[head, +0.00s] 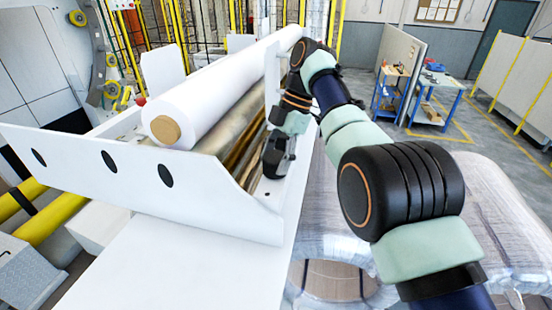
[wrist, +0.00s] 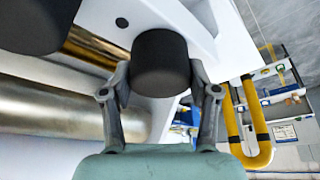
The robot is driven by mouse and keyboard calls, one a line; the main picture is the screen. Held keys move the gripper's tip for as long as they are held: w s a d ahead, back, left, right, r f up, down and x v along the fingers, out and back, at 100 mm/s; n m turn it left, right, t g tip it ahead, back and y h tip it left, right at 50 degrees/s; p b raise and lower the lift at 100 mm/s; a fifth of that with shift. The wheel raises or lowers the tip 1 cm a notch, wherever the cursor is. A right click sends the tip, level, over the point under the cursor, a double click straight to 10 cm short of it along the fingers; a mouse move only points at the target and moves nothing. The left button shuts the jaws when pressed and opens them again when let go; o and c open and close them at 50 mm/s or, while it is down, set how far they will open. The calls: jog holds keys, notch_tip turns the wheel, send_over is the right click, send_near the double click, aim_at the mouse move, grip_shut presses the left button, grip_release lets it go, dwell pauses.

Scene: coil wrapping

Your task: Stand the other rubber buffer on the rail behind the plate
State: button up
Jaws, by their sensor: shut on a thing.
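In the wrist view my gripper (wrist: 160,88) is shut on a black cylindrical rubber buffer (wrist: 160,58), with one finger on each side of it. The buffer's round end faces the camera. In the head view my gripper (head: 281,166) is low at the right side of the machine, beside the gold roller, behind the white plate (head: 145,185) with dark oval holes. A white rail (head: 286,208) runs along that side. Whether the buffer touches the rail is unclear. Another dark rounded shape (wrist: 35,22) fills the wrist view's upper left corner; I cannot tell what it is.
A white roll (head: 225,85) lies above the gold roller (head: 238,153), close to my arm. Wrapped coils (head: 335,225) stand to the right. A blue cart (head: 437,98) is farther back.

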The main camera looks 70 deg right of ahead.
aim_at(277, 155)
jog(key=shift+f, duration=0.15)
jog(key=o, duration=1.3)
jog(key=shift+c, duration=0.2)
jog(key=p+v, duration=0.4)
jog(key=shift+w+a, duration=0.2)
jog(key=shift+s+d+r+p, duration=0.1)
jog(key=shift+d+r+p, duration=0.05)
jog(key=shift+r+p, duration=0.25)
jog(key=shift+f, duration=0.2)
